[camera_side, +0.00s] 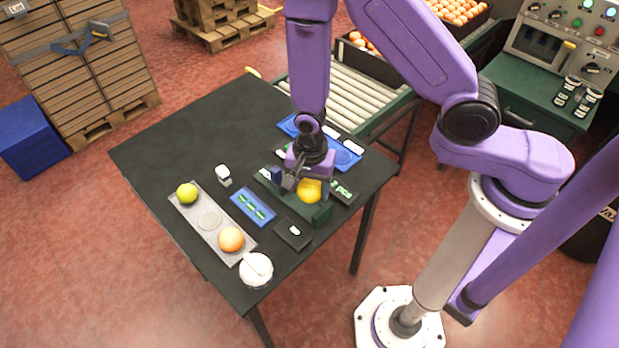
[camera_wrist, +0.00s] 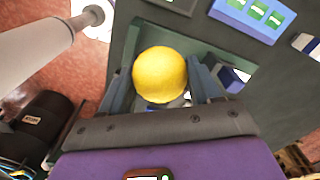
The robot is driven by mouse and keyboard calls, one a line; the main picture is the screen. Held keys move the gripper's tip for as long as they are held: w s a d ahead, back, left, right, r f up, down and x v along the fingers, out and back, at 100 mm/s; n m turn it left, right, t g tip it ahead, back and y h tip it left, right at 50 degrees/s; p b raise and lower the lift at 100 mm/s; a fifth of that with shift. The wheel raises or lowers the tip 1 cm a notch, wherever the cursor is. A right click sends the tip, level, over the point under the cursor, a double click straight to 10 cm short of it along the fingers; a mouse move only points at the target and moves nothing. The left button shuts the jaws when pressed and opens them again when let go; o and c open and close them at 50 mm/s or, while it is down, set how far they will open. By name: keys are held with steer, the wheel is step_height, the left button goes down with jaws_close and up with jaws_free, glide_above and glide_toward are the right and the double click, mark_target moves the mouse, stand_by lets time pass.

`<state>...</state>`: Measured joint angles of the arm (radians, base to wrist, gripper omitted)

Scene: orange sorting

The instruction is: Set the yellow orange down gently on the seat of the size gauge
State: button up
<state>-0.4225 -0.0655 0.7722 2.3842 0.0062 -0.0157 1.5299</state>
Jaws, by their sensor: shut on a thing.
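The yellow orange (camera_side: 310,191) is held in my gripper (camera_side: 299,184) in the side view, over a dark green crate (camera_side: 319,215). In the wrist view the yellow orange (camera_wrist: 160,73) sits between the two fingers, with the green crate's walls (camera_wrist: 131,42) around it. I cannot tell whether it touches the crate's floor. A long grey plate (camera_side: 190,215) lies at the table's left front. It has a bare round seat in its middle, a yellow-green fruit (camera_side: 187,193) at one end and an orange one (camera_side: 231,239) at the other. No label marks this plate as the size gauge.
Between plate and crate lie a blue panel (camera_side: 253,207) and a small dark box (camera_side: 293,234). A white round item (camera_side: 256,270) stands at the front corner, a small white item (camera_side: 223,174) behind the plate. The table's far left (camera_side: 180,145) is clear.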

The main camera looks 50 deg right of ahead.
steer(key=shift+f, duration=2.1)
steer(key=o, duration=1.3)
steer(key=shift+r, duration=0.7)
steer(key=shift+c, duration=0.5)
steer(key=shift+o, duration=0.6)
steer(key=shift+r, duration=3.3)
